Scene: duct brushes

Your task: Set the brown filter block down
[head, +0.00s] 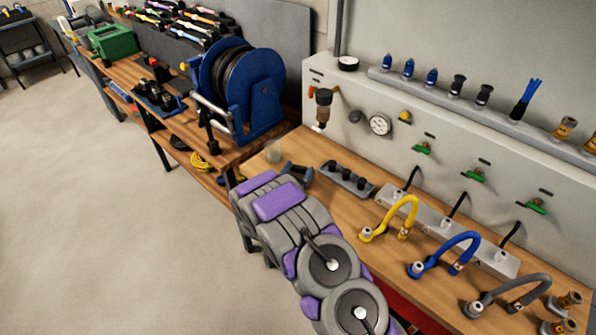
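A brown filter-like unit (323,107) with an orange fitting at its top is at the left end of the grey wall panel, upright. I cannot tell whether it is the brown filter block; no other such block shows clearly. My grey and purple arm reaches over the bench from the bottom. Dark parts past its far end look like my gripper (297,171), low over the wooden bench and below the brown unit in the picture. Most of the gripper is hidden behind my arm, so its grip does not show.
A blue hose reel (262,90) stands at the left. A dark rack (347,181) with several knobs lies right of my gripper. Yellow (402,205), blue (463,240) and grey (510,282) hoses arch over the wooden bench (350,215). Open floor lies left.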

